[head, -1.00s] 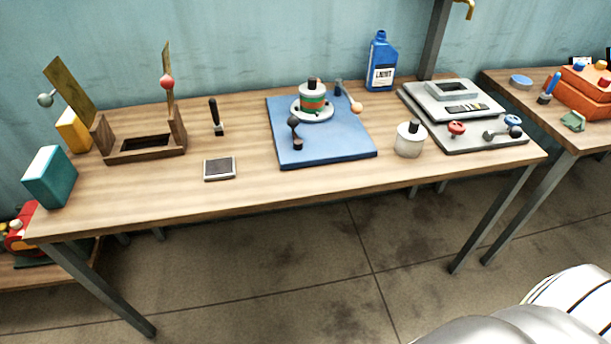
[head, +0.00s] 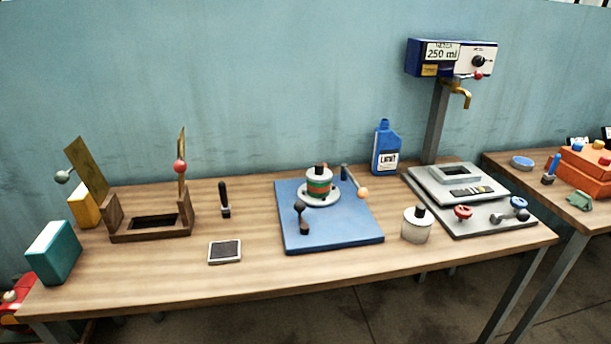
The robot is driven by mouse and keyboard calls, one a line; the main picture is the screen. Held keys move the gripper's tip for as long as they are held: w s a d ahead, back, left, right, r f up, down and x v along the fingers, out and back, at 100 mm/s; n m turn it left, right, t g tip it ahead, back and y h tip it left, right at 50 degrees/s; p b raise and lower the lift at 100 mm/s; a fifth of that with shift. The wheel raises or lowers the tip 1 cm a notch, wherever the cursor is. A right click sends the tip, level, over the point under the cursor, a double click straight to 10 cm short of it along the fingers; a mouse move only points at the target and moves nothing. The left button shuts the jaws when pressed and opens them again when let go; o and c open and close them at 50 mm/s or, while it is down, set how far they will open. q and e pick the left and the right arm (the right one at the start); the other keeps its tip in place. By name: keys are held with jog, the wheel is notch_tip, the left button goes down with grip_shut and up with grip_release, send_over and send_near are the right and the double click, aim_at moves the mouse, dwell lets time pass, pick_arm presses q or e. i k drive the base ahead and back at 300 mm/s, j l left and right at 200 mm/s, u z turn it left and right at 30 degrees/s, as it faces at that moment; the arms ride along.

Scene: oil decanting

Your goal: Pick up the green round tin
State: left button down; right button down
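A round tin with green and orange bands, a pale top and a black cap (head: 319,186) stands upright on a white round plate (head: 320,200). The plate sits on a blue board (head: 334,232) in the middle of the wooden table. No other round tin with green on it shows clearly. Neither of my grippers is in view.
A black-knobbed lever (head: 301,217) and an orange-knobbed lever (head: 356,182) flank the tin. A pale round container (head: 416,226) stands right of the board, a blue bottle (head: 386,149) behind. A wooden frame (head: 151,230) is at left. The table's front strip is clear.

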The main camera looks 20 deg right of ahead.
aim_at(318, 181)
jog(key=i+l+z, duration=0.1)
jog(key=l, duration=0.3)
jog(key=i+l, duration=0.15)
jog(key=l, duration=0.25)
jog(key=i+l+z, duration=0.15)
jog(key=l, duration=0.25)
